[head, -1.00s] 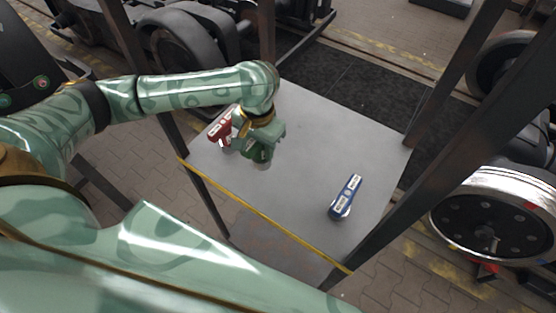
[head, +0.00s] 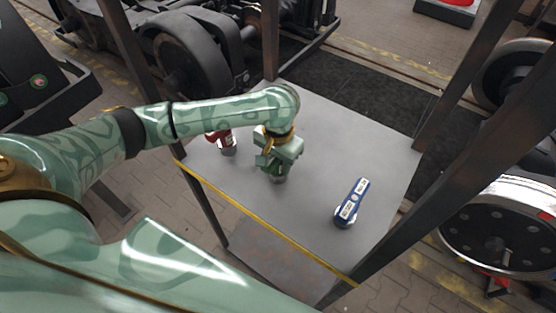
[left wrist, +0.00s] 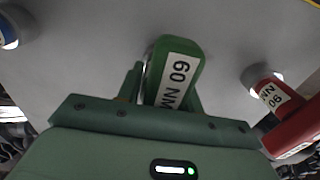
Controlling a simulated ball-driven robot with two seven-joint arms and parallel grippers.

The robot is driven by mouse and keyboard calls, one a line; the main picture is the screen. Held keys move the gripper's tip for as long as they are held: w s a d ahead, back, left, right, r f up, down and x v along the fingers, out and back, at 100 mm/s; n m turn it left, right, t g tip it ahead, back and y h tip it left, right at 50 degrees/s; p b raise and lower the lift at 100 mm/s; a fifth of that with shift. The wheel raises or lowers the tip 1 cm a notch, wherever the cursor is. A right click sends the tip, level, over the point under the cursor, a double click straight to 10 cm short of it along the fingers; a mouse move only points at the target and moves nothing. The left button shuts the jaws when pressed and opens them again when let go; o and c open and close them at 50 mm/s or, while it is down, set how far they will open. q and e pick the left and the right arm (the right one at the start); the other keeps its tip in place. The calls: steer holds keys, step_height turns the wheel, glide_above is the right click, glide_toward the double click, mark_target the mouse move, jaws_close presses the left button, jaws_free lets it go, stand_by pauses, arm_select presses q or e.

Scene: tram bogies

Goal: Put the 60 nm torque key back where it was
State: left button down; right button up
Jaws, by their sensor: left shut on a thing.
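The 60 nm torque key is green with a white "60 NM" label (left wrist: 175,72). My left gripper (head: 278,161) is shut on it above the grey table top (head: 320,135). In the head view the green key (head: 278,173) shows just below the gripper, partly hidden by it. I cannot tell whether its lower end touches the table. In the left wrist view the gripper (left wrist: 165,98) has a finger on each side of the green handle. My right gripper is not in view.
A red key (head: 224,143) stands left of the gripper, partly hidden by my arm. A blue key (head: 352,203) is at the right front. Dark posts (head: 380,235) rise at the table's corners. The table between the green and blue keys is clear.

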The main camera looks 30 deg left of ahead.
arm_select(q)
steer(key=c, duration=0.9)
jaws_free()
steer(key=shift+r, duration=0.1)
step_height(320, 180, up, 12)
steer(key=p, duration=0.5)
